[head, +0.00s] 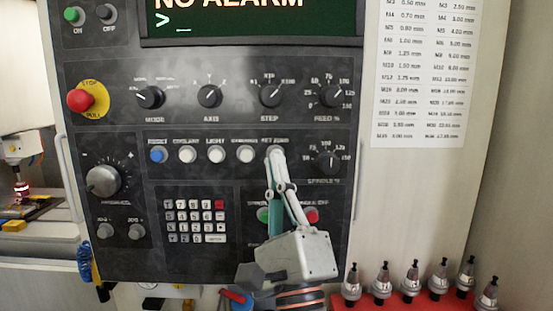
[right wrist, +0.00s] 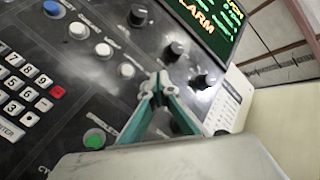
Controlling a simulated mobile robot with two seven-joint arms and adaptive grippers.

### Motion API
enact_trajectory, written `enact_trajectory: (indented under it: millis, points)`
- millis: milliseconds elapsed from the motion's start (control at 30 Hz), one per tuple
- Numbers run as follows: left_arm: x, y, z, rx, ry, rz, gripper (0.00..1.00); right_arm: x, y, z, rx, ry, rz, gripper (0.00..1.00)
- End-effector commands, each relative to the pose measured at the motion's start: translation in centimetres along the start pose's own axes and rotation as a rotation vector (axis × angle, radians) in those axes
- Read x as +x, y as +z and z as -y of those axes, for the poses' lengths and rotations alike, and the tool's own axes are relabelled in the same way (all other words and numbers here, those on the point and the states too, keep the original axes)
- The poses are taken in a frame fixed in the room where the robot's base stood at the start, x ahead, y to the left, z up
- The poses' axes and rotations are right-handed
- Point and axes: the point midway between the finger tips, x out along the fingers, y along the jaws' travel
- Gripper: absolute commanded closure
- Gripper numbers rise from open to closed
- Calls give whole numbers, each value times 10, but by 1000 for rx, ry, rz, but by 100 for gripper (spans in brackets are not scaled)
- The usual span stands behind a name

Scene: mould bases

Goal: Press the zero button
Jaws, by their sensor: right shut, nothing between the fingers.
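The control panel (head: 135,205) faces me, with a row of push buttons across its middle. The rightmost label in that row (head: 275,140) appears to end in ZERO; the button below it is hidden behind my fingertips. My right gripper (head: 276,154) is shut and empty, its fingertips at that button's place. In the right wrist view the fingertips (right wrist: 160,84) lie just past the last visible white button (right wrist: 127,70), in line with the row. I cannot tell whether they touch or press the zero button. My left gripper is not in view.
A blue reset button (head: 158,155) and several white buttons (head: 187,155) share the row. Rotary knobs (head: 210,95) sit above, a keypad (head: 195,220) and a green button (right wrist: 94,139) below. A red emergency stop (head: 80,100) is at left. Tool holders (head: 381,285) stand at lower right.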

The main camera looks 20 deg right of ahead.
Motion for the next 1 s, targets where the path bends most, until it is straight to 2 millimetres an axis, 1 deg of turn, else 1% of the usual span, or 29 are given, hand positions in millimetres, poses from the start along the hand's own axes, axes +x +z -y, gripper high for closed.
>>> enact_trajectory:
  millis: [100,300,1000]
  points:
    - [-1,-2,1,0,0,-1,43,8,-5,-4,-2,-2,0,100]
    - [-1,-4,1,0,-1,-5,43,13,-9,-8,-1,-1,-1,100]
    - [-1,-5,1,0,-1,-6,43,13,-10,-8,0,-1,-1,100]
